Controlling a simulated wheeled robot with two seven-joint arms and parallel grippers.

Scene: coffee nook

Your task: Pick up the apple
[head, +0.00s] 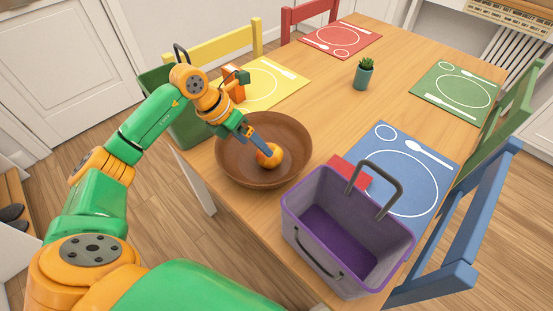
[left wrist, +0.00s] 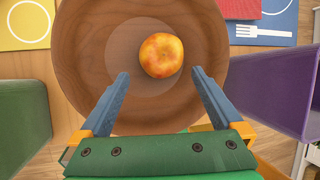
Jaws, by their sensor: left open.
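The apple (head: 269,155) is orange-yellow with red patches and lies inside the brown wooden bowl (head: 232,172) on the table. In the left wrist view the apple (left wrist: 161,55) sits in the bowl (left wrist: 80,60), just beyond the fingertips and between their lines. My left gripper (head: 257,141) reaches over the bowl from the left, close to the apple. Its two blue fingers (left wrist: 160,73) are apart, with nothing between them. In the head view part of the apple's top is hidden by a finger. My right gripper is not in view.
A purple-grey basket (head: 300,240) with upright handles stands right of the bowl, by a red item (head: 349,174) and a blue placemat (head: 430,150). A green bin (head: 160,85) is behind my left arm. A potted plant (head: 364,75) stands farther back. The table's middle is clear.

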